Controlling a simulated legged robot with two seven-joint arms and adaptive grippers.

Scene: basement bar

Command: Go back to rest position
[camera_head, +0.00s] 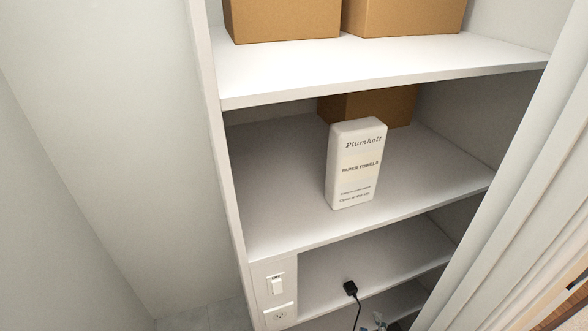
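Neither of my grippers can be made out in the head view, so their position and state are hidden. A white pack of paper towels (356,165) stands upright on the middle shelf (275,190), near its front edge. Nothing is seen touching the pack.
Cardboard boxes (285,18) (405,15) sit on the upper shelf (300,75), and another box (392,105) is behind the towels. A black plug-like item (350,288) with a cord is on a lower shelf. A light switch (277,286) is left. Walls stand close on both sides.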

